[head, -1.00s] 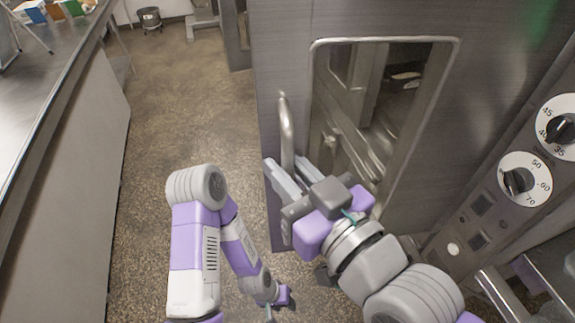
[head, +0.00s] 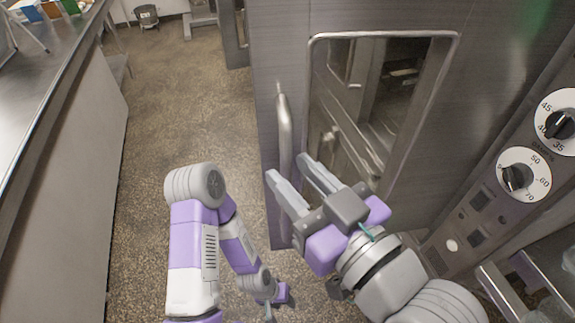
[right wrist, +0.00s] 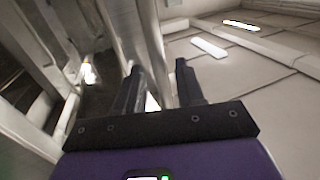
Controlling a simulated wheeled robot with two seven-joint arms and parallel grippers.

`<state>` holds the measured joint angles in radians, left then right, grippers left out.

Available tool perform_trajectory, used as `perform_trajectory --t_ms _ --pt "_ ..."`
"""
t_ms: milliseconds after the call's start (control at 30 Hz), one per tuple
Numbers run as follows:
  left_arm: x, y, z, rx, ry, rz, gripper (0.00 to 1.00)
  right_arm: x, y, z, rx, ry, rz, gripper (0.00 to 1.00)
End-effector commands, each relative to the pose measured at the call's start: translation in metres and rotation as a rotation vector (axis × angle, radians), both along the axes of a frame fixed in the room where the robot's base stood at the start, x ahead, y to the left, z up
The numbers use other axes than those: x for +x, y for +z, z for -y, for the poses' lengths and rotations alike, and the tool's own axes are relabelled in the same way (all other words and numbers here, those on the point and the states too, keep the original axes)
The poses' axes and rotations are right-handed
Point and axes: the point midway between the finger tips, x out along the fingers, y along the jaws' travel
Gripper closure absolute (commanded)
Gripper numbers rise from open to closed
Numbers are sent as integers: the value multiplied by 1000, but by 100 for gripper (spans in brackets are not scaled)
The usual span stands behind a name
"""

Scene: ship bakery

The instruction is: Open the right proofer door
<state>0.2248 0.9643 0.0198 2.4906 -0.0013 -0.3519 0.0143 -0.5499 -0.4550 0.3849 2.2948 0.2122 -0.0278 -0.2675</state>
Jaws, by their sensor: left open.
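The proofer door (head: 385,215) is a grey metal panel with a framed window (head: 385,110). Its upright bar handle (head: 284,125) is near the left edge. I cannot tell if the door is ajar. My right gripper (head: 288,167) is open at the handle's lower end. In the head view, the bar's lower part shows between the fingertips. In the right wrist view, the open fingers (right wrist: 157,75) have a gap, with a metal bar (right wrist: 140,40) running behind it. Contact cannot be told. My left gripper (head: 280,300) is open, low over the floor, away from the door.
A control panel with dials (head: 524,174) is right of the door. A long metal counter (head: 65,150) runs along the left. The speckled floor (head: 185,110) between counter and door is clear, with a dark bin (head: 147,16) far back.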

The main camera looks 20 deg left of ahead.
Motion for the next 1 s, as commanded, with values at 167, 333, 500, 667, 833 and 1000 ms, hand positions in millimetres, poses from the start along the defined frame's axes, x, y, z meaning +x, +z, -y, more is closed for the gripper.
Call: perform_trajectory --t_ms 167,333,500,667,833,1000 --pt "0 -2 0 0 0 0 57 -18 0 22 2 0 3 62" --pt "0 -3 0 0 0 0 57 -29 0 35 2 0 1 62" --pt "0 -3 0 0 0 0 57 -32 0 39 -1 0 -1 62" --pt "0 -3 0 0 0 0 57 -32 0 39 -1 0 -1 62" --pt "0 -3 0 0 0 0 57 -32 0 39 -1 0 -1 62" --pt "0 -3 0 0 0 0 57 -32 0 39 -1 0 -1 62"
